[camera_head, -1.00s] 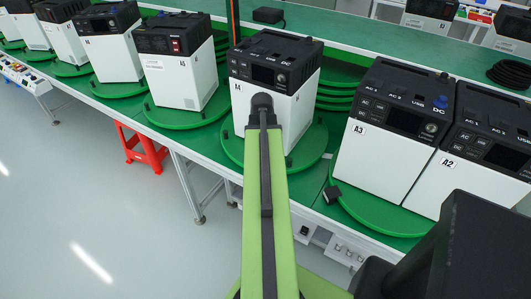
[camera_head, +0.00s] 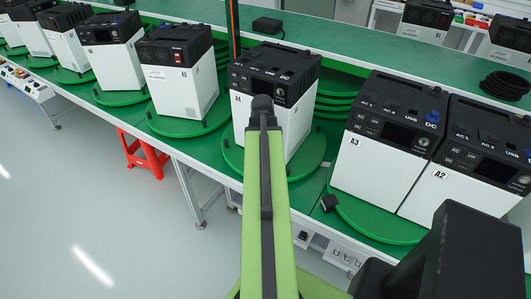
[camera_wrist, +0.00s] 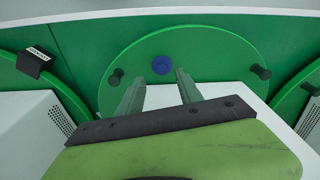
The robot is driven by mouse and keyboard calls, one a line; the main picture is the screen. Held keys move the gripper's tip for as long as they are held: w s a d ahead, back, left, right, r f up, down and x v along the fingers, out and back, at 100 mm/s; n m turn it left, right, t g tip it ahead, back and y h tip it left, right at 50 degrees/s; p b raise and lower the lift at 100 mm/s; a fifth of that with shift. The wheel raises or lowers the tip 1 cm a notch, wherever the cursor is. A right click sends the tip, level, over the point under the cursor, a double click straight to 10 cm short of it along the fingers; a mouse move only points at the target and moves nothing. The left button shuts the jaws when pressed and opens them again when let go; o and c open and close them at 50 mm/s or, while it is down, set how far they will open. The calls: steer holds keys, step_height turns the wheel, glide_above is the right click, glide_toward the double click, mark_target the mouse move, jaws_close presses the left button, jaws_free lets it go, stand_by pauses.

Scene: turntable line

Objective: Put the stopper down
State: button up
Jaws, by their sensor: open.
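A round blue stopper (camera_wrist: 162,65) lies on the green turntable (camera_wrist: 215,48) in the wrist view, near the turntable's outer side. My gripper (camera_wrist: 158,80) is open, its two fingers apart. The stopper appears just beyond the fingertips, between their lines, and nothing shows held. Whether a finger touches it I cannot tell. In the head view my arm hides the fingers and this stopper. Blue stoppers also sit on top of unit A3 (camera_head: 380,165) and unit A2 (camera_head: 455,185).
Dark pegs (camera_wrist: 115,76) stand on the turntable on both sides of my fingers. A white unit (camera_head: 250,115) with a black top stands on the turntable before me. More units line the green bench (camera_head: 215,165). A red stool (camera_head: 146,158) is below; the floor at left is clear.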

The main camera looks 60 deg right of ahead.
step_height(320, 180, up, 13)
steer(key=a+p, duration=0.1)
steer(key=p, duration=0.9)
steer(key=shift+s+a+f+p, duration=0.2)
steer(key=shift+p, duration=0.2)
steer(key=w+a+n, duration=0.8)
steer(key=w+a, duration=1)
steer(key=a, duration=0.3)
steer(key=w+a+n, duration=0.2)
steer(key=a+n, duration=0.2)
steer(key=a, duration=0.9)
steer(key=w+a+n+y, duration=0.1)
steer(key=w+a+n, duration=0.1)
steer(key=a, duration=1.2)
steer(key=shift+w+a+n, duration=0.2)
steer(key=shift+n, duration=0.7)
steer(key=shift+f, duration=0.2)
